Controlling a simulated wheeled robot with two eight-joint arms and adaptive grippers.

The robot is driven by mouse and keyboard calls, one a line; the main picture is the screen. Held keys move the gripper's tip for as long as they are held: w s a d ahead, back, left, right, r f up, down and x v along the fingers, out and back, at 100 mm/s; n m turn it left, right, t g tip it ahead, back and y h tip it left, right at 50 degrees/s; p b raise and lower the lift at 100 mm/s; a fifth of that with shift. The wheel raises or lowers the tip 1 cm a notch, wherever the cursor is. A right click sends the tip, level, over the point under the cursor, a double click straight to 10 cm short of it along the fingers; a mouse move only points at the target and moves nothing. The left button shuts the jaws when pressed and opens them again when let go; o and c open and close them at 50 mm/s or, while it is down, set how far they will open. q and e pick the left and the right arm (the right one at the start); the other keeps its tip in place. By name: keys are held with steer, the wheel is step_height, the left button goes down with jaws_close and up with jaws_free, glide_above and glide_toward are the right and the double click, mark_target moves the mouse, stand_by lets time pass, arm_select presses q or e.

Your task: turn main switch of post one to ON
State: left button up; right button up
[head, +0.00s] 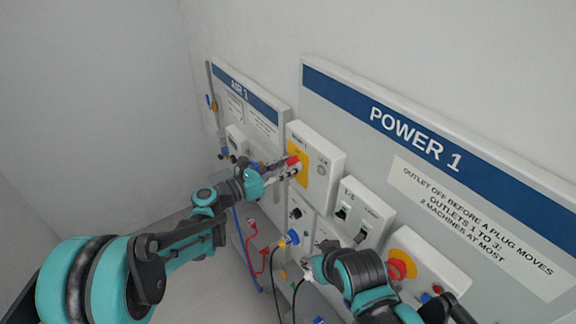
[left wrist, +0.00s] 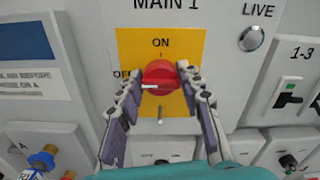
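The main switch of post one is a red knob (left wrist: 160,77) on a yellow plate (left wrist: 190,45) under the label MAIN 1. ON is printed above it; the OFF label at its left is partly covered by a finger. The knob's white mark lies level, on the left side. The knob also shows in the head view (head: 293,160). My left gripper (left wrist: 160,73) has one finger on each side of the knob, and its fingertips appear to touch it. My right gripper (head: 308,264) is lower, in front of the panel; its finger opening is unclear.
The POWER 1 panel (head: 500,175) also carries outlet switches (head: 343,212), a red emergency button (head: 401,265) and a blue connector (head: 291,238). Cables hang below. The AIR 1 panel (head: 262,125) stands to the left. A round LIVE lamp (left wrist: 251,39) is right of the knob.

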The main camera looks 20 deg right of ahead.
arm_select(q)
steer(key=shift+m, duration=0.3)
steer(key=m+b, duration=0.2)
steer(key=m, duration=0.1)
steer(key=shift+f+m+b, duration=0.1)
steer(key=shift+m+b, duration=0.2)
steer(key=shift+b, duration=0.05)
steer(key=m+b, duration=0.2)
steer(key=m, duration=0.2)
steer(key=shift+s, duration=0.1)
steer(key=m+b, duration=0.1)
steer(key=m, duration=0.4)
steer(key=shift+d, duration=0.1)
steer(key=m+b, duration=0.1)
steer(key=m, duration=0.3)
steer(key=shift+s+m+b, duration=0.1)
steer(key=shift+m+b, duration=0.2)
steer(key=shift+m, duration=0.1)
steer(key=o, duration=1.1)
steer(key=shift+o, duration=0.2)
